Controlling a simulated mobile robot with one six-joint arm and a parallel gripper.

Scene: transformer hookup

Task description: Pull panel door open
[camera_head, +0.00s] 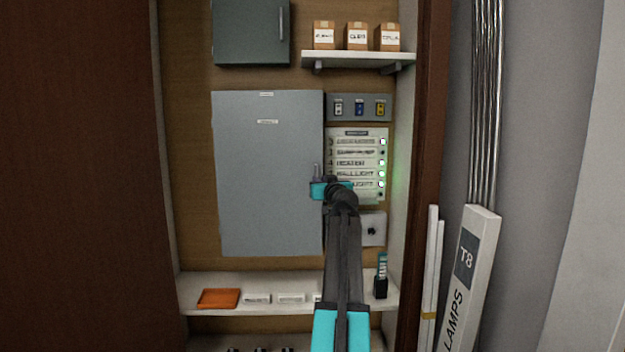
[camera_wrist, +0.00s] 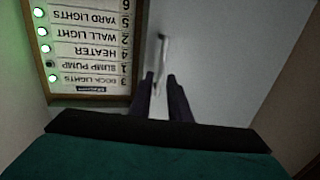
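The panel door (camera_head: 267,180) is a large grey sheet in the middle of the head view and looks closed. Its slim metal handle (camera_head: 317,171) stands upright near the door's right edge. My gripper (camera_head: 318,188) is at the handle's lower part, partly hiding it. In the wrist view the door (camera_wrist: 220,65) fills the right side. The handle (camera_wrist: 163,45) points toward the gap between my dark gripper fingers (camera_wrist: 161,76). The fingers are apart, and I see no clear contact with the handle. Its end near the fingers is hard to make out.
A labelled switch board (camera_head: 356,160) with green lights is right of the door, close to my gripper. A shelf (camera_head: 360,58) with boxes is above right, and a lower shelf (camera_head: 350,296) holds an orange tray (camera_head: 218,298). A brown cabinet side (camera_head: 80,180) stands at left.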

